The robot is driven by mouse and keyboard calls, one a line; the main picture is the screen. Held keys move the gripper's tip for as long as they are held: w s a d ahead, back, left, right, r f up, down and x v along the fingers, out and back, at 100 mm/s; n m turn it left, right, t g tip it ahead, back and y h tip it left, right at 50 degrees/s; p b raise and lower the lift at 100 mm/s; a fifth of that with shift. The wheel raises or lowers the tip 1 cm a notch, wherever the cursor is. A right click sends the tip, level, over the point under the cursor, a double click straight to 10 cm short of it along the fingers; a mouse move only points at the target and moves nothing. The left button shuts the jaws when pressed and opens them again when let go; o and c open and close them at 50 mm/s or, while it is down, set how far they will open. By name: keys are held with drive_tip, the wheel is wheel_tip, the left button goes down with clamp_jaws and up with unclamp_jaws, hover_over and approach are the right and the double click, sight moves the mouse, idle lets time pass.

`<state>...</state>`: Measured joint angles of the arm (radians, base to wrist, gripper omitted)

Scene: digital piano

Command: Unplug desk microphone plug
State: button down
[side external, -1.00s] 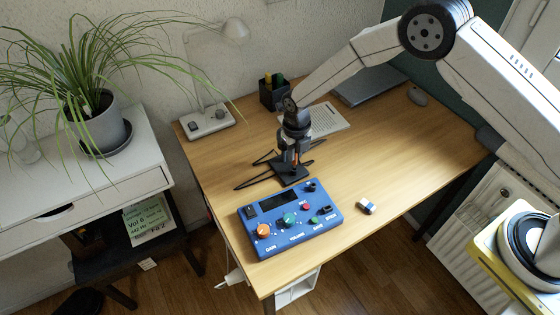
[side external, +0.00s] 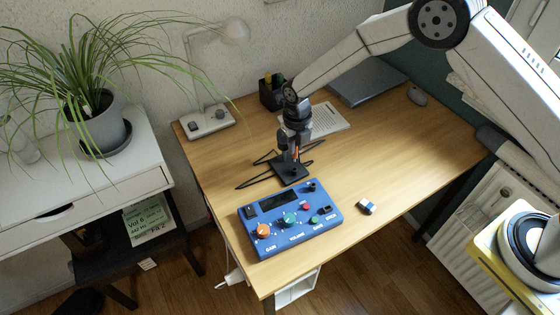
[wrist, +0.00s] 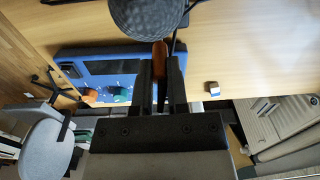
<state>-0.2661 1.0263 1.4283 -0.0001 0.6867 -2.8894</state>
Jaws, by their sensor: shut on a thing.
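The black desk microphone stands upright on a flat dark base (side external: 288,169) behind the blue audio box in the side external view. Its dark mesh head (wrist: 147,15) fills the top of the wrist view. My gripper (side external: 297,148) is just behind and to the right of the microphone, pointing down. In the wrist view my gripper (wrist: 161,72) is shut on a narrow orange piece (wrist: 160,54), which looks like the microphone plug. The fingers hide its lower part, and I cannot see its tip or the socket clearly.
The blue audio box (side external: 320,218) with coloured knobs sits at the front of the wooden desk (side external: 395,150). A small blue and white block (side external: 366,207) lies to its right. Black cable (side external: 252,180) lies around the microphone base. A pen holder (side external: 271,94) and laptop (side external: 366,84) are behind.

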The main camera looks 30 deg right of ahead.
drive_tip(key=shift+r, duration=1.1)
